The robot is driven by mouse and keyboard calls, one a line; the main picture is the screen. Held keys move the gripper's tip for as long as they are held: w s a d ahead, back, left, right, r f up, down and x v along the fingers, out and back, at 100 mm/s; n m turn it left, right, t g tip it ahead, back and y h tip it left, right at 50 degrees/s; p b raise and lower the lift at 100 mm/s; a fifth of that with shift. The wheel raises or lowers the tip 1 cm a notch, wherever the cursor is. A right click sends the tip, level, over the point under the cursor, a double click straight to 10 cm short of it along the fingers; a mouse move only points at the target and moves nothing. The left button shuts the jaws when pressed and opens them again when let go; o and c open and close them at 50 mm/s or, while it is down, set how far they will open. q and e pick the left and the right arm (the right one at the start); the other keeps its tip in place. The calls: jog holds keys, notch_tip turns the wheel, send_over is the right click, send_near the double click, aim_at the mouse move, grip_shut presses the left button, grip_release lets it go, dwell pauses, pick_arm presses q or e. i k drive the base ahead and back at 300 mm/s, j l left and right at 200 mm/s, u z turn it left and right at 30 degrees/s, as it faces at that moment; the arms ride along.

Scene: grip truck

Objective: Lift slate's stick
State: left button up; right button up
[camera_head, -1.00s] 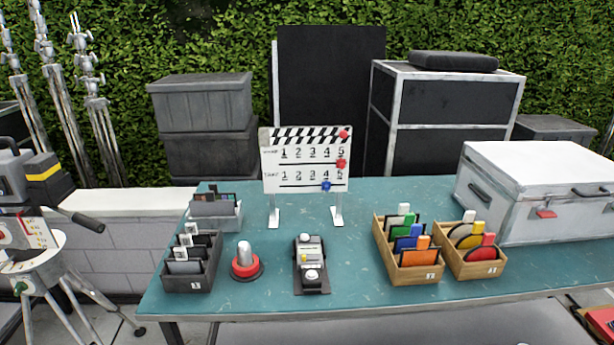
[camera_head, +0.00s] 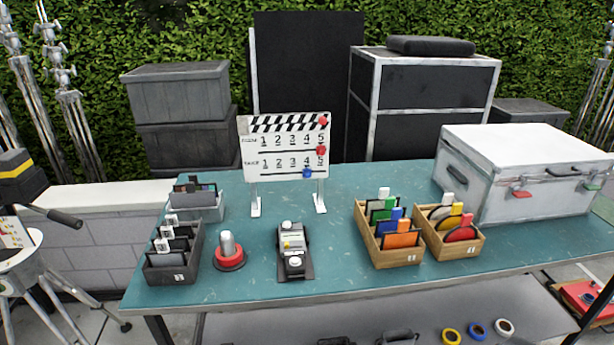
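The white slate (camera_head: 284,152) stands upright on two short legs at the back middle of the teal table. Its striped black-and-white stick (camera_head: 284,123) lies along the top edge and looks shut against the board. A red knob (camera_head: 323,121) sits at the stick's right end. Another red knob (camera_head: 321,150) and a blue knob (camera_head: 307,173) sit lower on the board. Neither of my grippers is in the head view.
On the teal table (camera_head: 330,225) stand a black card box (camera_head: 175,275), a red-based silver button (camera_head: 229,258), a black device (camera_head: 294,262), wooden card boxes (camera_head: 398,257) and a white case (camera_head: 530,165). Bare tabletop lies in front of the slate. A tripod stands left.

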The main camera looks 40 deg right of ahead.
aim_at(322, 118)
jog(key=z, duration=1.05)
